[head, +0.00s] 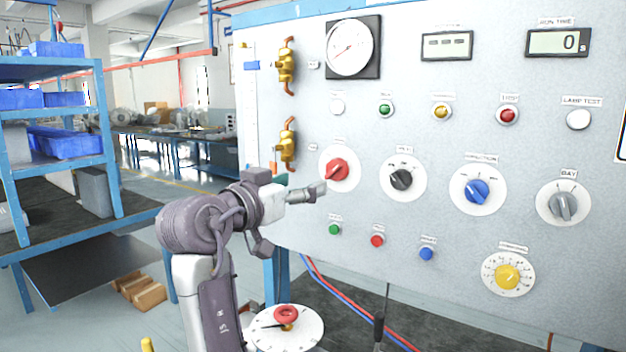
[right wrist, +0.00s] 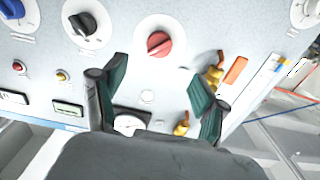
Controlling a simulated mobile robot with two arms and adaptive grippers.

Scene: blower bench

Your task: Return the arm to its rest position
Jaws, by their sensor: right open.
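My right arm reaches up in front of the grey control panel (head: 420,225). My right gripper (head: 318,190) is close to the red selector knob (head: 337,170), at its lower left in the head view. In the right wrist view, the two dark green fingers of the gripper (right wrist: 157,78) are spread apart with nothing between them. The red knob (right wrist: 159,43) lies beyond the fingertips and looks apart from them. My left gripper is not in view.
Black (head: 401,180), blue (head: 477,191) and grey knobs (head: 563,206) line the panel to the right. A blue shelf rack (head: 110,140) is at left. Open floor lies between rack and panel.

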